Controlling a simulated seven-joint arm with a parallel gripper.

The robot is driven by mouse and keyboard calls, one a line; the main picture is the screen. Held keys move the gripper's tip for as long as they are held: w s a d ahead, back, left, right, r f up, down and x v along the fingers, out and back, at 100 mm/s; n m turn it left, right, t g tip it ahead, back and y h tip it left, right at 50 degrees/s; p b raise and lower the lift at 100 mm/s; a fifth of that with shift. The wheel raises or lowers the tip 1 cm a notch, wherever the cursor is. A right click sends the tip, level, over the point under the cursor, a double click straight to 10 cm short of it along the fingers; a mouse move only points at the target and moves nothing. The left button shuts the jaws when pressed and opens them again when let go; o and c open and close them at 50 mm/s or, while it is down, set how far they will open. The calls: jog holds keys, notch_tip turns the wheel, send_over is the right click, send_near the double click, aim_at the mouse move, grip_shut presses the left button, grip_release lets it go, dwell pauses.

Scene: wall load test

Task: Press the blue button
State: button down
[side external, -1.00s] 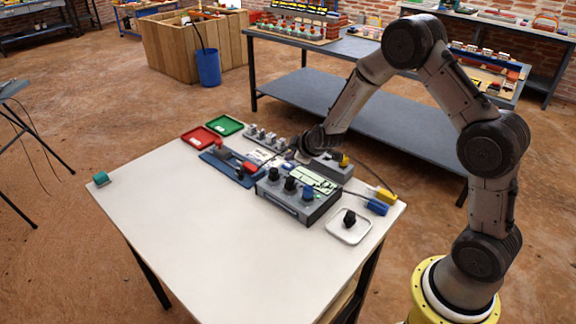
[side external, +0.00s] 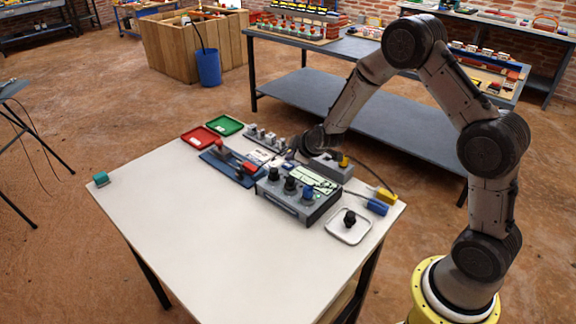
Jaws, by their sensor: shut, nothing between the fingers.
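A grey control box (side external: 290,207) stands near the right side of the white table. It has two black knobs (side external: 274,174) and a blue knob-like cap (side external: 308,194) on top; I cannot tell whether this cap is the blue button, and no other blue button is clear. My gripper (side external: 291,154) is shut and empty. It is small and partly hidden below my wrist, behind the control box, near a row of grey switches (side external: 265,138). It is apart from the blue cap.
A blue-based lever switch with red parts (side external: 230,168) lies left of the box. Red (side external: 200,137) and green (side external: 227,125) trays lie behind it. A blue block (side external: 377,207), yellow block (side external: 387,195) and white tray with a black knob (side external: 348,226) are right. The front table (side external: 215,240) is clear.

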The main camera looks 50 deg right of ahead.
aim_at(291, 167)
jog(key=shift+f, duration=0.15)
dwell(0.5)
jog(key=shift+f, duration=0.35)
jog(key=shift+f, duration=0.3)
dwell(0.8)
jog(key=shift+r, duration=0.8)
jog(key=shift+r, duration=2.45)
